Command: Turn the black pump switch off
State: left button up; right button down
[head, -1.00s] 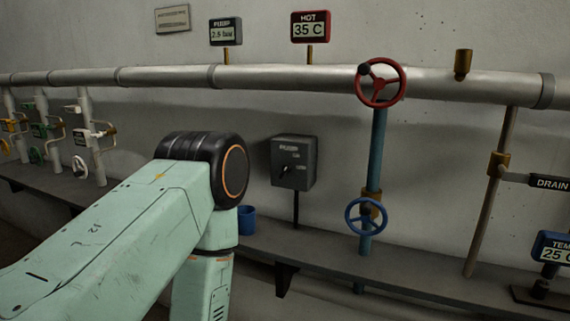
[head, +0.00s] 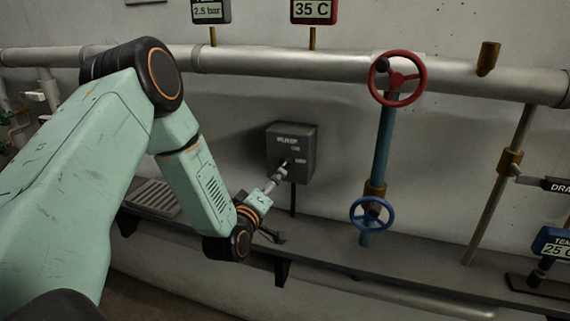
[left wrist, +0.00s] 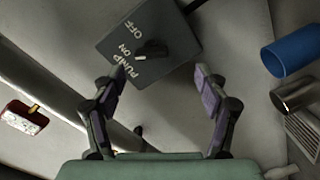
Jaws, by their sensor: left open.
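The pump switch is a dark grey box (head: 291,150) on a post, behind the shelf's near edge and below the pipe. In the left wrist view its face carries PUMP, ON and OFF lettering, with a black knob (left wrist: 152,50) beside the words. One end of the knob lies near ON; its exact setting is hard to tell. My left gripper (head: 280,174) is in front of the box's lower part in the head view. In the left wrist view the open fingers (left wrist: 160,78) stand apart on either side below the knob, with nothing between them. My right gripper is out of view.
A blue valve wheel (head: 371,214) and a red one (head: 398,78) stand right of the box on a blue pipe. A grey pipe (head: 250,65) runs above. A blue cup (left wrist: 293,55) and a metal cup (left wrist: 297,93) show in the left wrist view.

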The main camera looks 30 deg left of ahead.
aim_at(284, 165)
pick_arm(q)
jog(key=w+a+r+n, duration=0.1)
jog(key=w, duration=0.6)
jog(key=shift+a+r, duration=0.15)
dwell(0.3)
jog(key=shift+w+a+f, duration=0.1)
jog(key=shift+w+f, duration=0.1)
jog(key=shift+c, duration=1)
jog(key=shift+s+r, duration=0.1)
jog(key=shift+r, duration=0.05)
jog(key=c, duration=1)
jog(key=shift+o, duration=0.2)
